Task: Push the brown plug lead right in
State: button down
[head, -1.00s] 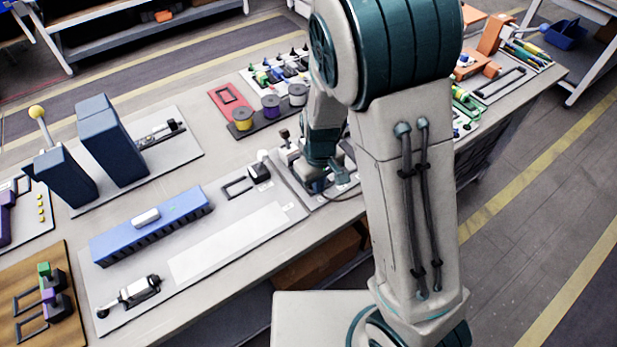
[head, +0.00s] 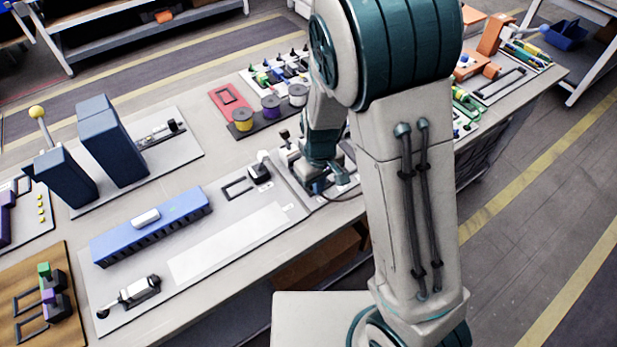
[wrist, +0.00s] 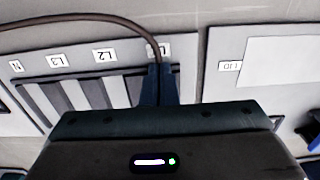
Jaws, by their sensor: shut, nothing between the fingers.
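The brown lead (wrist: 95,17) curves in from the left in the wrist view and bends down to the slot at the L1 label (wrist: 157,50). Its plug end is hidden at my fingers. My gripper (wrist: 158,72) is shut, with its narrow blue-grey fingertips at that L1 position, over or against the lead's end. I cannot tell how deep the plug sits. In the head view the lead (head: 345,198) runs right from the small terminal board (head: 310,200), and my wrist hides most of that spot.
Other slots labelled L2 (wrist: 105,55), L3 (wrist: 57,60) and N (wrist: 16,66) lie to the left. A pale plate by the LID label (wrist: 230,66) lies right. In the head view a blue balancer block (head: 150,228) and wire spools (head: 271,107) stand nearby.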

jog(key=shift+w+a, duration=0.45)
jog(key=shift+w, duration=0.2)
jog(key=shift+w+a, duration=0.45)
jog(key=shift+w, duration=0.15)
dwell(0.9)
dwell(0.4)
jog(key=shift+s+d, duration=0.4)
jog(key=shift+s, duration=0.1)
jog(key=shift+r+p, duration=2.5)
jog(key=shift+r, duration=1)
